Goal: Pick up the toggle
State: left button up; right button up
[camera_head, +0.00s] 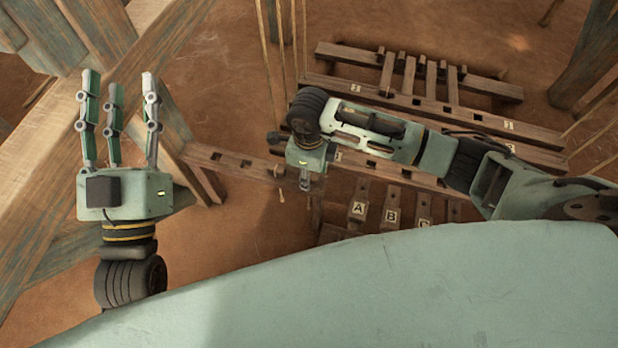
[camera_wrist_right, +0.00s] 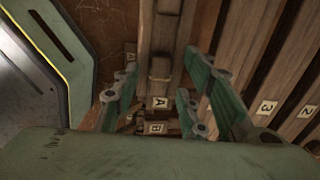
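A small pale wooden peg-like piece, possibly the toggle (camera_head: 279,172), shows at the end of a wooden beam, left of my right gripper (camera_head: 304,184). I cannot tell for sure that it is the toggle. My right gripper points down, and its fingers are largely hidden in the head view. In the right wrist view the fingers of my right gripper (camera_wrist_right: 158,84) stand apart, with a wooden bar and lettered blocks beyond them. I see nothing held there. My left gripper (camera_head: 120,92) points up at the left with its fingers spread and empty.
Treadles with letter labels (camera_head: 359,209) lie below my right arm. A slotted wooden rack with numbered bars (camera_head: 430,103) lies behind it. Thin cords (camera_head: 283,50) hang at the top. Heavy timber posts (camera_head: 60,200) stand at the left. Bare earthen floor (camera_head: 225,75) shows between.

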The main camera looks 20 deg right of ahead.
jog(key=shift+c, duration=0.5)
grip_shut()
jog(key=shift+r, duration=0.1)
